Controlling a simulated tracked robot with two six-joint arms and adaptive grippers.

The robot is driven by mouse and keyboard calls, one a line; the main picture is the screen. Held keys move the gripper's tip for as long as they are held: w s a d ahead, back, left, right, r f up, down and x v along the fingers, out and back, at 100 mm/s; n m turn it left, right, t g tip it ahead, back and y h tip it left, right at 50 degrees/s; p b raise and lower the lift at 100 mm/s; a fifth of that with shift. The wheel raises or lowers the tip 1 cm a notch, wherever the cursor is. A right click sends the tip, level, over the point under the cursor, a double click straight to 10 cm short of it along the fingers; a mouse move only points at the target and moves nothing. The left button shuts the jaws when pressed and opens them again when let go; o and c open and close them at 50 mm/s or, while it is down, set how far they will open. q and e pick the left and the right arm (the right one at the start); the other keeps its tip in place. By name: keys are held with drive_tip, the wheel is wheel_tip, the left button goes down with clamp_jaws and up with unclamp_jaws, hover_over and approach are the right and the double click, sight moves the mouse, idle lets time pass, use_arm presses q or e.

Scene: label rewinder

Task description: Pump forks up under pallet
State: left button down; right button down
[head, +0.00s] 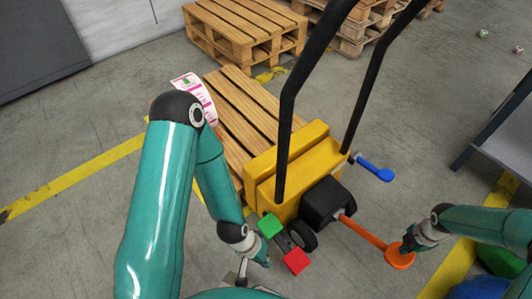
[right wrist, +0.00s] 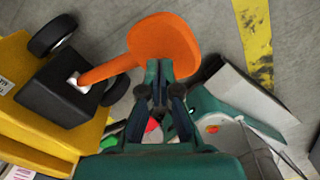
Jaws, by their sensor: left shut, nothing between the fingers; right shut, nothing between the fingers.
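A yellow pallet stacker (head: 293,163) with two tall black handle bars stands in front of a wooden pallet (head: 237,105). An orange lever (head: 362,233) runs right from its black box (head: 325,203) to a flat round orange paddle (head: 399,257). A blue lever (head: 375,168), a green pedal (head: 270,225) and a red pedal (head: 297,261) are also on it. My right gripper (head: 407,246) is shut and empty at the paddle; the right wrist view shows its fingertips (right wrist: 166,70) over the paddle's edge (right wrist: 165,45). I cannot tell whether they touch. My left gripper (head: 262,260) is shut and empty beside the pedals. The forks are hidden.
Stacked pallets (head: 245,30) stand at the back. A grey table (head: 505,135) is at the right edge. Yellow floor lines (head: 75,183) cross the concrete. A pink-and-white label sheet (head: 193,96) is by the near pallet.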

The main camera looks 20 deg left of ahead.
wheel_tip(320, 180, down, 15)
drive_tip(key=b, duration=1.1)
wheel_tip(320, 180, up, 14)
drive_tip(key=p, duration=1)
drive_tip(key=shift+s+f+p, duration=0.1)
drive_tip(key=shift+f+p, duration=0.1)
drive_tip(key=shift+p, duration=0.2)
drive_tip(key=shift+r, duration=0.2)
drive_tip(key=shift+f, duration=0.25)
